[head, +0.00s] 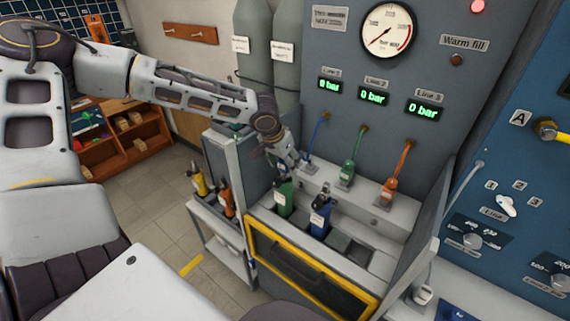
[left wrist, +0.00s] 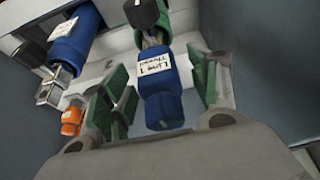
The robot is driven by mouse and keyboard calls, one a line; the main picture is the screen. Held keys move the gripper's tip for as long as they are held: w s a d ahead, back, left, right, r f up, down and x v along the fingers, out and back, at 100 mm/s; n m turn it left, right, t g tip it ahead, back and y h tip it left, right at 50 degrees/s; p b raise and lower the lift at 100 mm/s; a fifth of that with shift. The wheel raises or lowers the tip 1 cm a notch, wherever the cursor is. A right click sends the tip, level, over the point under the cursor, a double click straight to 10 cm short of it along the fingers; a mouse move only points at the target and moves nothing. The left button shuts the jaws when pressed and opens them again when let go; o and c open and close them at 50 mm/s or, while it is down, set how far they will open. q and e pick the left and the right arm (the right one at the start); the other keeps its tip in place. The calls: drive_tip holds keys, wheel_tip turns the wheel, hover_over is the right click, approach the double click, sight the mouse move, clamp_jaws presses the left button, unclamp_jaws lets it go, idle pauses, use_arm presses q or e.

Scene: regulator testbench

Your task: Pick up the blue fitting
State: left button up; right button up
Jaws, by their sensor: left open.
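The blue fitting (left wrist: 160,88), with a white label that reads like "Line 1 Thread", shows in the left wrist view between the green pads of my left gripper (left wrist: 162,88). The gripper is open, with a visible gap on both sides of the fitting. In the head view my left gripper (head: 289,156) reaches down at the left end of the bench shelf, under the Line 1 display. A blue hose (head: 317,132) runs down beside it, and the gripper mostly hides the fitting there. My right gripper is not in view.
A green bottle (head: 283,197) and a blue bottle (head: 320,218) stand in the tray just in front of the gripper. The green fitting (head: 346,173) and orange fitting (head: 388,190) stand further right on the shelf. A grey side wall (head: 226,172) is close on the left.

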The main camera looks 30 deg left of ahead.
use_arm(q)
drive_tip(key=c, duration=1.3)
drive_tip(key=shift+r, duration=0.1)
drive_tip(key=shift+w+r, duration=0.1)
drive_tip(key=shift+r, duration=0.4)
wheel_tip(320, 180, up, 8)
drive_tip(key=shift+f, duration=0.25)
drive_tip(key=shift+r, duration=0.7)
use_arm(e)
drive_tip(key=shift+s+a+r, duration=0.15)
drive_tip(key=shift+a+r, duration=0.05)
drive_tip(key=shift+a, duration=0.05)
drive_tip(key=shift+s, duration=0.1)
